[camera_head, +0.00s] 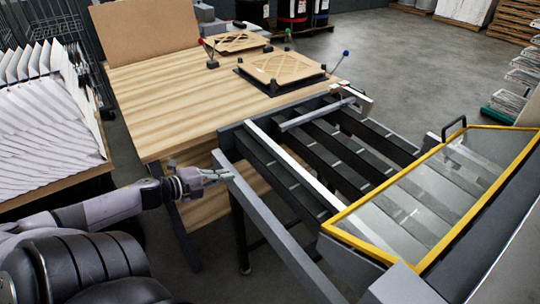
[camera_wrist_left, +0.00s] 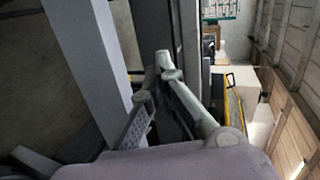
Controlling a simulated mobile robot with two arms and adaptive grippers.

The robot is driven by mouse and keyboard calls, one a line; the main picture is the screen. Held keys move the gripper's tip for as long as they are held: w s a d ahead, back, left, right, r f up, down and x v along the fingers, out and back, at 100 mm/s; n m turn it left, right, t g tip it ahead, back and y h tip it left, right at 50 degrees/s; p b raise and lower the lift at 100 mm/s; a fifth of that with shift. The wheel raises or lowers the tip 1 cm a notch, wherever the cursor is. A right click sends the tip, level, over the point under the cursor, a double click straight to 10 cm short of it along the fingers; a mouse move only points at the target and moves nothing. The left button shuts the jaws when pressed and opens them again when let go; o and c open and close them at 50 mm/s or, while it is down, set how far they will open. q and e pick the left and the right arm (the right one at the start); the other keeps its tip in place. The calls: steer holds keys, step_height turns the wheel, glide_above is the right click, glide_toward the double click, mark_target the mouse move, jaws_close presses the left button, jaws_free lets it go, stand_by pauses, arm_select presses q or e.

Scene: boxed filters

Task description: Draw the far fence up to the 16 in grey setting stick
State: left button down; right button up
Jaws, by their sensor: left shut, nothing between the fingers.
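A long white fence bar (camera_head: 296,166) lies lengthwise over the dark slats of the conveyor frame. A short grey bar (camera_head: 318,114), which looks like the grey setting stick, lies across the slats at the frame's table end; any length marking is too small to read. A small red-tipped part (camera_head: 346,87) is near its far end. I cannot tell for certain which bar is the far fence. My left gripper (camera_head: 228,175) is shut and empty beside the grey near rail (camera_head: 262,213). Its fingers (camera_wrist_left: 166,62) also show in the left wrist view. My right gripper is out of view.
A wooden table (camera_head: 165,90) holds framed filters (camera_head: 282,67) and a brown board. A yellow-edged clear guard (camera_head: 425,195) covers the frame's right end. A rack of white pleated filters (camera_head: 45,125) stands at left. Open floor lies beyond the frame.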

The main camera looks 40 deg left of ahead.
arm_select(q)
step_height(320, 180, up, 3)
steer(key=w+d+m+h, duration=0.1)
steer(key=d+m, duration=0.1)
steer(key=d, duration=0.1)
glide_toward(278, 159)
steer(key=w+f, duration=0.2)
steer(key=w, duration=0.2)
steer(key=shift+w+d+p, duration=0.75)
steer(key=shift+w+d, duration=0.1)
steer(key=shift+w, duration=0.2)
steer(key=shift+w, duration=0.1)
steer(key=shift+w+d, duration=0.1)
steer(key=shift+w, duration=0.15)
steer(key=w, duration=0.2)
steer(key=w+d, duration=0.1)
steer(key=w, duration=0.2)
steer(key=w+d+b, duration=0.1)
steer(key=w, duration=0.1)
steer(key=shift+w, duration=0.15)
